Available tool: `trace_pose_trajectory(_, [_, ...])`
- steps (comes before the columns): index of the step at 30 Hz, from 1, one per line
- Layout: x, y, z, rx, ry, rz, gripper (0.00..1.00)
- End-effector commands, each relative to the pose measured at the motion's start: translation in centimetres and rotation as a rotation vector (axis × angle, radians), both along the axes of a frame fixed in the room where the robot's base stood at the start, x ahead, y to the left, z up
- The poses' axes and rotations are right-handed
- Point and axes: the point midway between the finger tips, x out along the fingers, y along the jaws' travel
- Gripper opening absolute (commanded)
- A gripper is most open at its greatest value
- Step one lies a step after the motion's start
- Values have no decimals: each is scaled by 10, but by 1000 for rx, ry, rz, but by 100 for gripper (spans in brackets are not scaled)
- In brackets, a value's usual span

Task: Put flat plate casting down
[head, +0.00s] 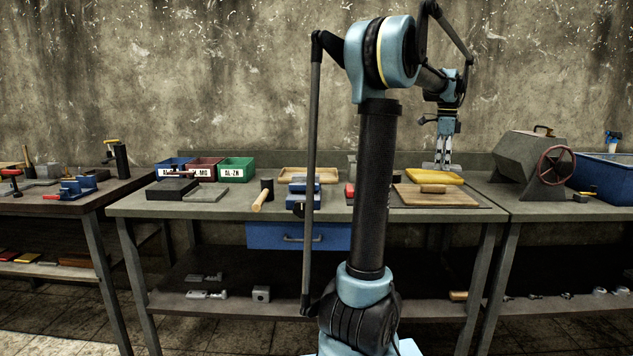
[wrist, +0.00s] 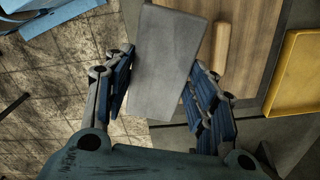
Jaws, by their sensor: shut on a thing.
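The flat plate casting (wrist: 158,78) is a plain grey rectangular slab in the wrist view. My gripper (wrist: 163,57) has a blue-padded finger on each side of it and is shut on it. The plate reaches away from the palm, over the bench edge and part of a wooden board (wrist: 268,35). In the head view my gripper (head: 443,160) points down at the right part of the middle bench, around the yellow tray (head: 434,177). The plate is hard to make out there. Its height above the bench cannot be told.
The yellow tray also shows in the wrist view (wrist: 273,95). A mallet (head: 262,197), a dark slab (head: 172,188) and coloured bins (head: 237,168) stand further left. A grey drum machine (head: 530,160) with a red handwheel stands right.

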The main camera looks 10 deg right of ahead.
Motion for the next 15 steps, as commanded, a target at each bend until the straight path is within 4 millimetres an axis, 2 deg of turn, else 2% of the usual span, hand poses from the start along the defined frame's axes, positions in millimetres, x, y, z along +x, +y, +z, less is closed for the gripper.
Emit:
trace_pose_trajectory(10, [0,0,0,0,0,0,17])
trace_pose_trajectory(15, [16,19,-2,0,0,24,17])
